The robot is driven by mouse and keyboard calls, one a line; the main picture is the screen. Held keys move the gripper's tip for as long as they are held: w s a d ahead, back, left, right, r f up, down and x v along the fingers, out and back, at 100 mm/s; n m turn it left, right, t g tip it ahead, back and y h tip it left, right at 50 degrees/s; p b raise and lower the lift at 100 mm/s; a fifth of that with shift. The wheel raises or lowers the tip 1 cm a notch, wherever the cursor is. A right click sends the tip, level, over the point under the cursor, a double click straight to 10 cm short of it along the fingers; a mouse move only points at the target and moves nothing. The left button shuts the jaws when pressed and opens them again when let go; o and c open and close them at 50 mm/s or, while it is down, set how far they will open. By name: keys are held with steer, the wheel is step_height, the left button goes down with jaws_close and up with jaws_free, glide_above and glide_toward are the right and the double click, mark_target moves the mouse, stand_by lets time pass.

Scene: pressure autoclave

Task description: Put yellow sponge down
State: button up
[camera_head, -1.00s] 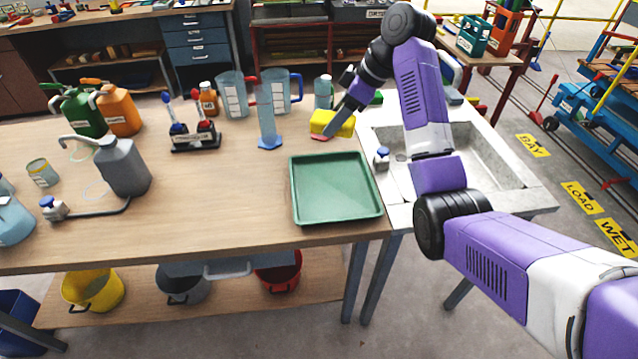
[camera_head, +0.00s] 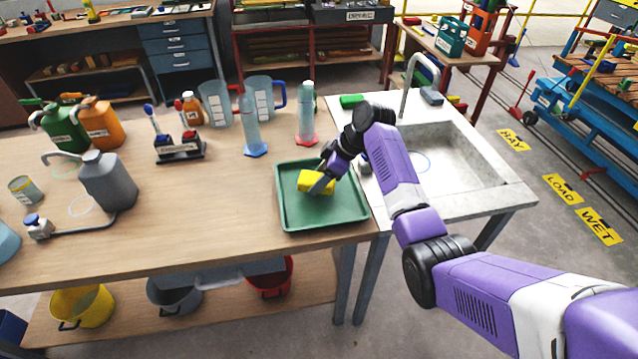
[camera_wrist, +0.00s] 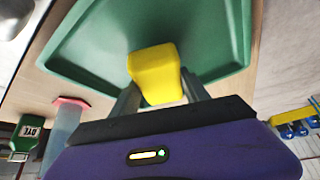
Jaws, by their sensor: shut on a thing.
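The yellow sponge (camera_head: 312,183) is held in my gripper (camera_head: 322,184), over the far-middle part of the green tray (camera_head: 318,222) in the head view. My gripper is shut on it. In the wrist view the sponge (camera_wrist: 155,75) sits between the two fingers, with the tray floor (camera_wrist: 110,35) behind it. I cannot tell whether the sponge touches the tray. The rest of the tray looks empty.
A cylinder with a red base (camera_head: 306,115) and one with a blue base (camera_head: 254,125) stand behind the tray. The sink (camera_head: 450,160) with its faucet is to the right, with a green block (camera_head: 351,101) on its rim.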

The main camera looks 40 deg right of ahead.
steer(key=shift+f, duration=1.15)
steer(key=o, duration=1.3)
steer(key=shift+f, duration=0.1)
steer(key=b+v, duration=0.1)
steer(key=v, duration=1.1)
